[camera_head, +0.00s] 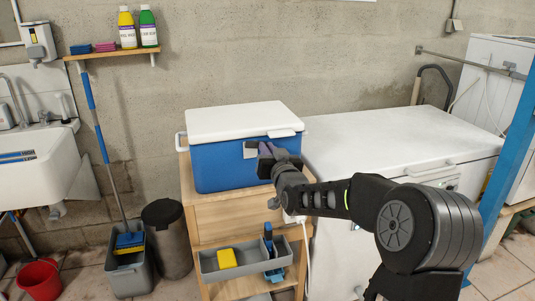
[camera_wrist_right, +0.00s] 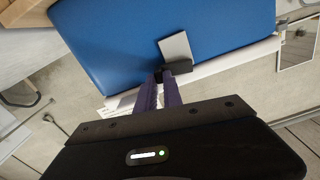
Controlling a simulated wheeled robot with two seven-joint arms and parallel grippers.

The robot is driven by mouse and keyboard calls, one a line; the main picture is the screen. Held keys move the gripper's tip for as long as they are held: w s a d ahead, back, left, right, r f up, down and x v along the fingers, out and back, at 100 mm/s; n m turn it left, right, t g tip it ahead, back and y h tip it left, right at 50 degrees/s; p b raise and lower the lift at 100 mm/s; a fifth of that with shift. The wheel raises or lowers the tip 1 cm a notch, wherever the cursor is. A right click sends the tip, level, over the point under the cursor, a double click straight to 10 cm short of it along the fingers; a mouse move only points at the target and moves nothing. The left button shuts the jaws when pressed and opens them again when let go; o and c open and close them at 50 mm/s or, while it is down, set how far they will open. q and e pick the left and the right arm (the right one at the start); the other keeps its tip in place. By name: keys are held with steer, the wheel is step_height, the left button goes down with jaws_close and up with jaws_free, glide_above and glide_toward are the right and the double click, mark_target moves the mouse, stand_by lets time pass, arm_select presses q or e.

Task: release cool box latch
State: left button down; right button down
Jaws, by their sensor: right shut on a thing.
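The cool box (camera_head: 225,168) has a blue body and a white lid (camera_head: 238,118), which lies closed on top. It stands on a wooden cabinet. A light grey latch (camera_head: 249,149) sits on its front face just under the lid; it also shows in the right wrist view (camera_wrist_right: 176,47). My right gripper (camera_head: 264,150) is at the front of the box with its purple fingers (camera_wrist_right: 163,88) shut on the latch's dark end. The fingers hide part of the latch, and I cannot tell whether it is fastened. My left gripper is not in view.
The wooden cabinet (camera_head: 233,220) has a grey tray (camera_head: 209,262) below with a yellow sponge (camera_head: 227,258). A white chest freezer (camera_head: 370,140) stands close on the right. A shelf (camera_head: 115,54) with bottles and a sink (camera_head: 30,160) are at the left.

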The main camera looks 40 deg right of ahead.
steer(key=c, duration=1.5)
jaws_free()
steer(key=b+v, duration=0.1)
steer(key=v, duration=0.6)
steer(key=shift+s+a, duration=0.1)
steer(key=shift+s, duration=0.3)
